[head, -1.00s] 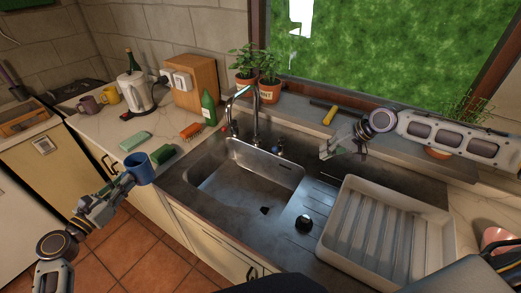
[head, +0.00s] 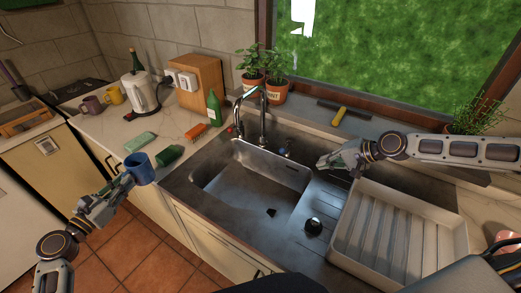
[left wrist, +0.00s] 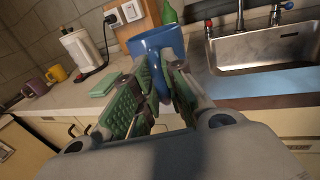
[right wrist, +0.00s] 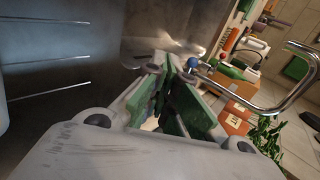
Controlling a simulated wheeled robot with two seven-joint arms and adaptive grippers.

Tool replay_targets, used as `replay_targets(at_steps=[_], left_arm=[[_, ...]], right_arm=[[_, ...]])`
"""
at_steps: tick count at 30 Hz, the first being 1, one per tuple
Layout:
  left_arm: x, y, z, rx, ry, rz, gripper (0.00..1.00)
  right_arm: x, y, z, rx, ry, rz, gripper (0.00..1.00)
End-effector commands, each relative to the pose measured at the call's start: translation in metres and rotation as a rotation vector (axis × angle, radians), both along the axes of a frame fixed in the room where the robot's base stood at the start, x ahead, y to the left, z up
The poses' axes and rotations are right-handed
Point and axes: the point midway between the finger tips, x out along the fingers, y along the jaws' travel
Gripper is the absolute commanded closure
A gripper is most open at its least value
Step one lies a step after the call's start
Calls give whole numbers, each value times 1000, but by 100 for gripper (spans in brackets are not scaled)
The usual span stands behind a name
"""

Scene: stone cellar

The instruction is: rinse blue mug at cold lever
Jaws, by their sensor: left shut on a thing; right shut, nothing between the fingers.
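The blue mug (head: 139,169) is upright in my left gripper (head: 127,181), in the air in front of the counter, left of the sink (head: 240,200). In the left wrist view the fingers (left wrist: 167,75) close on the near side of the mug (left wrist: 157,40); the exact grip is partly hidden. The blue-marked cold lever (head: 285,153) is right of the chrome tap (head: 262,120). My right gripper (head: 322,163) is shut and empty, a little right of that lever. In the right wrist view the blue knob (right wrist: 193,63) appears just beyond its fingertips (right wrist: 170,65); contact cannot be told.
A red-marked lever (head: 232,130) stands left of the tap. A green bottle (head: 213,108), orange brush (head: 195,131) and green sponge (head: 168,155) are left of the sink. A white dish rack (head: 400,235) is at right. A black plug (head: 314,225) lies on the drainer.

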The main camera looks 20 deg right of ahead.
Motion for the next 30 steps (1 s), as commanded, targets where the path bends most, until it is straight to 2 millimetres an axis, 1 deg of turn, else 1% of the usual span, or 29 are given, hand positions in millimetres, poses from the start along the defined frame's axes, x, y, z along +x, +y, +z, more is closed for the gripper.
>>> replay_targets(at_steps=[3, 9, 22, 30], left_arm=[[0, 0, 1, 0, -2, 0, 100], [0, 0, 1, 0, -2, 0, 100], [0, 0, 1, 0, -2, 0, 100], [0, 0, -1, 0, -2, 0, 100]], right_arm=[[10, -1, 8, 34, -32, -50, 100], [19, -5, 14, 49, -68, -87, 100], [20, -5, 15, 51, -71, -91, 100], [22, -3, 12, 50, -70, -89, 100]])
